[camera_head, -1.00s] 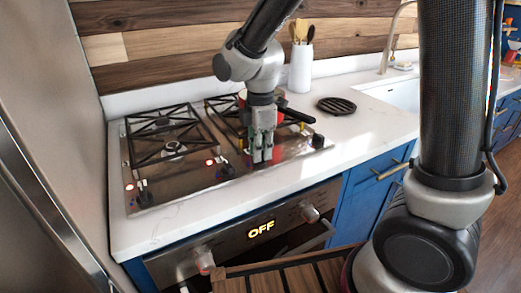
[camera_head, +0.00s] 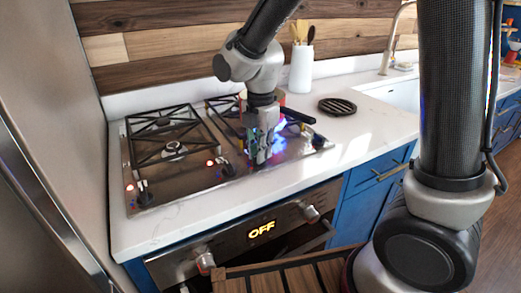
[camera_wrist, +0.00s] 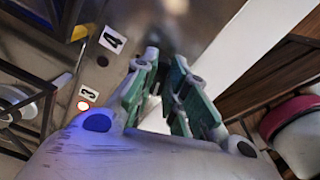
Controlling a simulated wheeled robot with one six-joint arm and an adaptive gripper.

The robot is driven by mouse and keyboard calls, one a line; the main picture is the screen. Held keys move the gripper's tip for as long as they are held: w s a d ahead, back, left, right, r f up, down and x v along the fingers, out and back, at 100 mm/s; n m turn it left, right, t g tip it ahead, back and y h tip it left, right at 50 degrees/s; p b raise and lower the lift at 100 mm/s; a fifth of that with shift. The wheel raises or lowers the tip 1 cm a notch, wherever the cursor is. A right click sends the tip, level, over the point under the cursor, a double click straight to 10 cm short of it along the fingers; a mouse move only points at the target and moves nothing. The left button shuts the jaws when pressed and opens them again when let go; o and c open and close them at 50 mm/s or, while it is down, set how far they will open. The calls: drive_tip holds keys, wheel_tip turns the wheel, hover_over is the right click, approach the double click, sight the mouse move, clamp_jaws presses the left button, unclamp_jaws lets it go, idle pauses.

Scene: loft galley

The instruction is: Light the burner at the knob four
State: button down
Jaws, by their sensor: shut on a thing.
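The steel gas cooktop (camera_head: 190,185) has black grates and a row of front knobs. My gripper (camera_head: 260,160) points down at the front panel, shut on a knob that it mostly hides. In the wrist view, the green fingertips (camera_wrist: 167,70) are close beside the label "4" (camera_wrist: 112,39); the small light by that label is dark. The label "3" (camera_wrist: 89,90) has a glowing red light beside it. Blue flame-like light (camera_head: 279,138) shows on the cooktop just behind my gripper.
A pan with a black handle (camera_head: 298,116) is partly hidden behind my wrist. Another knob (camera_head: 318,141) is at the right end. A black trivet (camera_head: 337,106) lies on the white counter. The oven panel below reads "OFF" (camera_head: 262,229).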

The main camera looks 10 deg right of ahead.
drive_tip(key=c, duration=1.4)
unclamp_jaws()
drive_tip(key=shift+c, duration=0.2)
wheel_tip(320, 180, up, 12)
